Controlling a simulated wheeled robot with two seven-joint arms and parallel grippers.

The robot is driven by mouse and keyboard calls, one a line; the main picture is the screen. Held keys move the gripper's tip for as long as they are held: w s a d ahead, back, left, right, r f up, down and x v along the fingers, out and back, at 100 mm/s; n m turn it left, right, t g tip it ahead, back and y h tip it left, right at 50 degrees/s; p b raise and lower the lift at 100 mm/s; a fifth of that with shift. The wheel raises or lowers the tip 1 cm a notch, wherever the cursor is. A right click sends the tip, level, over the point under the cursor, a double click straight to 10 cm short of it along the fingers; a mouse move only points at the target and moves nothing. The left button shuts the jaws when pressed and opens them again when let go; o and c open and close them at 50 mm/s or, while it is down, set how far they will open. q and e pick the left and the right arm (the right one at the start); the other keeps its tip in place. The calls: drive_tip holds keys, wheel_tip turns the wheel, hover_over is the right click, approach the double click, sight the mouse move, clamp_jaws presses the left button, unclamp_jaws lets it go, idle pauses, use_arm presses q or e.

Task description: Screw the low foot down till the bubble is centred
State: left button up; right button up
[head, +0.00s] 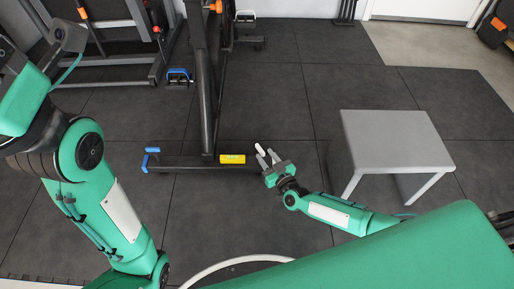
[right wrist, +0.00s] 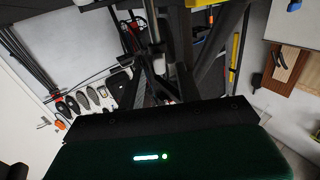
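A yellow spirit level (head: 232,159) lies on the dark foot bar (head: 190,163) of the bench frame in the head view. Its bubble is too small to read. Blue foot parts (head: 151,160) show at the bar's left end. I cannot make out a foot at the right end, near my right gripper. My right gripper (head: 264,148) is just right of the level, with its pale fingers apart and nothing seen between them. My left arm (head: 90,150) fills the left side. Its gripper cannot be made out.
A grey table (head: 395,140) stands right of my right arm. Another blue part (head: 179,76) sits on the floor farther back. The dark tiled floor (head: 265,105) behind the gripper is clear. The right wrist view shows hanging tools (right wrist: 85,98) and wooden boards (right wrist: 285,70).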

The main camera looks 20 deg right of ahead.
sight(258, 145)
drive_tip(key=b+x, duration=0.2)
drive_tip(key=x, duration=0.4)
drive_tip(key=shift+w+a+b, duration=0.1)
drive_tip(key=shift+w+b, duration=0.25)
drive_tip(key=shift+b, duration=0.05)
clamp_jaws()
